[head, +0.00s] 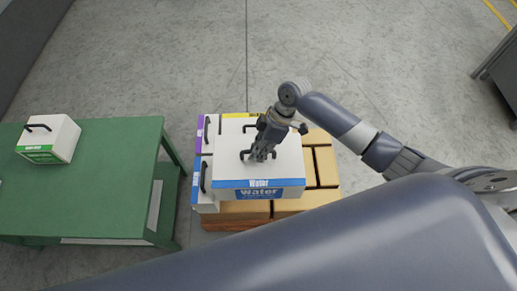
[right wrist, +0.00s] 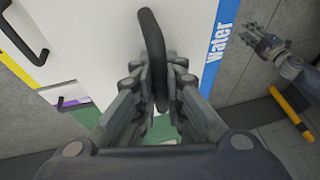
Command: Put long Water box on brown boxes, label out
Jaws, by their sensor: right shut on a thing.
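The long white Water box (head: 231,170) has a blue "Water" label on the side facing the bottom of the head view. The label also shows in the right wrist view (right wrist: 217,45). My right gripper (head: 259,155) is over the box and shut on one of its black handles (right wrist: 153,50). The brown boxes (head: 325,168) show at the right of the Water box and below its label side. Whether the box rests on them or hangs just above is hard to tell. My left gripper (right wrist: 262,38) shows small in the right wrist view; its jaws are unclear.
White boxes with purple (head: 202,128) and blue (head: 196,185) labels stand close along the Water box's left side. A yellow-marked box (head: 240,116) is behind it. A green table (head: 110,165) at left carries a small green-labelled box (head: 62,138). Floor behind is clear.

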